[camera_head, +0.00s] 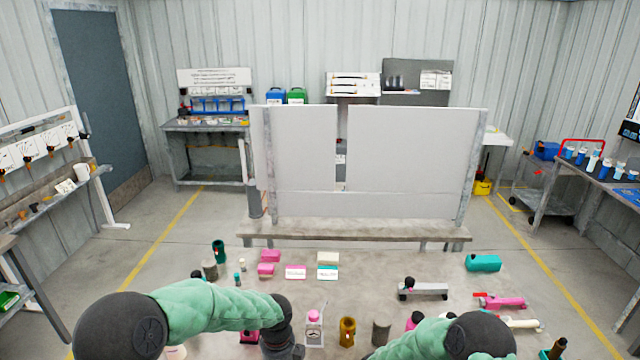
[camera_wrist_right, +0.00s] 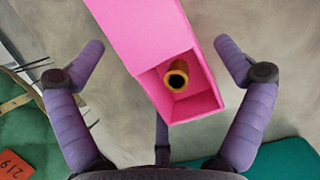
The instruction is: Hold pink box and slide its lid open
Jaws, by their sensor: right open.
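In the right wrist view a long pink box (camera_wrist_right: 147,40) runs down from the top, with its near end open. A brass-coloured round part (camera_wrist_right: 177,77) with a dark hole sits inside that opening. My right gripper (camera_wrist_right: 160,44) is open, with one purple finger to the left of the box and one to the right, both apart from it. I cannot tell which pink piece there is this box.
The table (camera_head: 350,285) holds several pieces: pink blocks (camera_head: 268,257), a teal cylinder (camera_head: 484,263), a grey bracket with a black knob (camera_head: 428,291) and a brass cylinder (camera_head: 347,331). A tall white panel (camera_head: 415,150) stands behind. The table's middle is mostly clear.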

